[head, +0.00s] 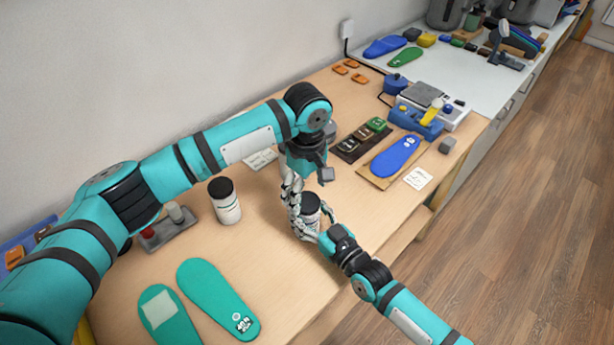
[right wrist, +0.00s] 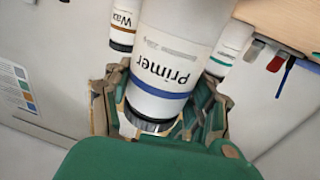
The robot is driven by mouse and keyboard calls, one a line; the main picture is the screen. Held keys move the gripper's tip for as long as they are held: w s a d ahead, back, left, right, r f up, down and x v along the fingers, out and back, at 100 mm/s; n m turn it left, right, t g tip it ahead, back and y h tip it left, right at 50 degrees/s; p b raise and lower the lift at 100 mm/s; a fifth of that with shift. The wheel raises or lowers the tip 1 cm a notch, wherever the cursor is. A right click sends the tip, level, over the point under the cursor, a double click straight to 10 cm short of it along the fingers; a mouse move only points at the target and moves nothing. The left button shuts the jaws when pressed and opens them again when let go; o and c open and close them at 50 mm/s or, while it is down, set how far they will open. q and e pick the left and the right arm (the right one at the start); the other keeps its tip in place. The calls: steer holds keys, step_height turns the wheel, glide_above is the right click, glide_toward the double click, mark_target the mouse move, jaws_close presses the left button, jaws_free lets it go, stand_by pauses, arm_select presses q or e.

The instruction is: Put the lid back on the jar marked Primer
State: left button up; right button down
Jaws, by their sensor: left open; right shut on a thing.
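The white jar marked Primer (right wrist: 175,65) has a blue band. It shows upside down in the right wrist view, with a dark lid or rim (right wrist: 148,122) at its lower end there. In the head view the jar (head: 306,218) stands upright with a dark top (head: 308,203). My right gripper (head: 314,222) comes from the lower right and is shut on the jar, fingers at both sides. My left gripper (head: 298,205) points down close beside the jar and is open. The arms partly hide the jar; whether the lid is fully seated I cannot tell.
Another white jar with a dark lid (head: 225,201) stands to the left. A jar marked Wax (right wrist: 125,22) shows in the right wrist view. Teal insoles (head: 218,298) lie at the front left, a blue insole (head: 397,156) on the right.

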arm_select(q)
steer(key=shift+f, duration=1.4)
